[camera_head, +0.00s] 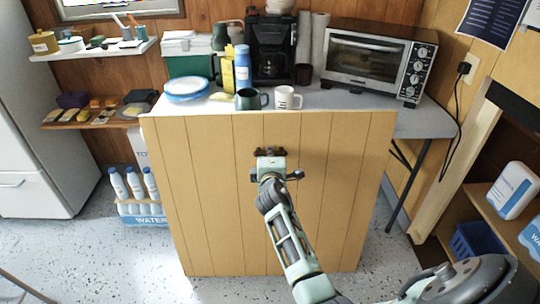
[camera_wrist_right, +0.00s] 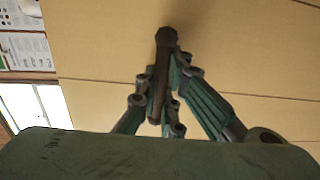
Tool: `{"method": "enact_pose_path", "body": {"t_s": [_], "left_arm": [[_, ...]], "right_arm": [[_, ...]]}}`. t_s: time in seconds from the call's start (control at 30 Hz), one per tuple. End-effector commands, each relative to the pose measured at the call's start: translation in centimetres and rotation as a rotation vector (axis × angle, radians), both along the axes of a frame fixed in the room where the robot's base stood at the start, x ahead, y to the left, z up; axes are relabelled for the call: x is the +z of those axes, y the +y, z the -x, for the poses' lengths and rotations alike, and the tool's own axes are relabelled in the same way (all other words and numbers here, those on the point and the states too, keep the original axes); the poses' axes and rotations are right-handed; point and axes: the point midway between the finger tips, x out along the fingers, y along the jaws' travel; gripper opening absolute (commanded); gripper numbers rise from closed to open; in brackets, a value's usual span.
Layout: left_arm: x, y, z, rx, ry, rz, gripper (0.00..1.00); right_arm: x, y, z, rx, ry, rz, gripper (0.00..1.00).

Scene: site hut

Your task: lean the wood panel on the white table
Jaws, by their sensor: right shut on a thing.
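The wood panel (camera_head: 215,190) is a large tan board with vertical grooves. It stands roughly upright in front of the white table (camera_head: 425,124) and hides most of the table's front. Its top edge is near the table's front edge; I cannot tell if they touch. Its lower edge is at or close to the floor. My right gripper (camera_head: 269,157) is shut on a dark handle on the panel's face, upper middle. In the right wrist view the panel (camera_wrist_right: 255,60) fills the background and the fingers close around the dark handle (camera_wrist_right: 161,75). My left gripper is not in view.
On the table stand a toaster oven (camera_head: 375,66), a coffee maker (camera_head: 273,50), a blue bottle (camera_head: 242,69), a green mug (camera_head: 250,99) and a white mug (camera_head: 286,97) near the panel's top edge. Water bottles (camera_head: 135,184) stand left of the panel. Shelves (camera_head: 500,205) are at right.

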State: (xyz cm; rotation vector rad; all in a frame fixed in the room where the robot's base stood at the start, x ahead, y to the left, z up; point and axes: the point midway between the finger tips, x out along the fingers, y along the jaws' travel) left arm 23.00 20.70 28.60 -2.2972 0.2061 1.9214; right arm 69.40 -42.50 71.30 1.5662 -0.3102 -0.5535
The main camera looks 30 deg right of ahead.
Motion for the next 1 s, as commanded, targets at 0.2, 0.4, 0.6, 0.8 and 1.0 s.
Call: {"method": "enact_pose_path", "body": {"t_s": [0.2,0.4,0.6,0.8,1.0], "left_arm": [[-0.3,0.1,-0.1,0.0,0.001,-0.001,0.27],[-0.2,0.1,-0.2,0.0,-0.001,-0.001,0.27],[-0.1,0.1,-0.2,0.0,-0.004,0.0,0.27],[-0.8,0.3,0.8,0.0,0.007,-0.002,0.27],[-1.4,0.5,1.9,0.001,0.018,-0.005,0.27]], "right_arm": [[0.8,-0.1,-0.4,0.003,-0.01,0.003,0.0],[0.8,-0.1,-0.4,0.003,-0.01,0.003,0.0],[0.8,-0.3,-0.8,0.004,-0.005,0.0,0.0],[0.7,-0.8,-1.5,0.003,0.006,-0.006,0.0],[0.7,-1.2,-2.2,0.003,0.016,-0.013,0.0]]}}
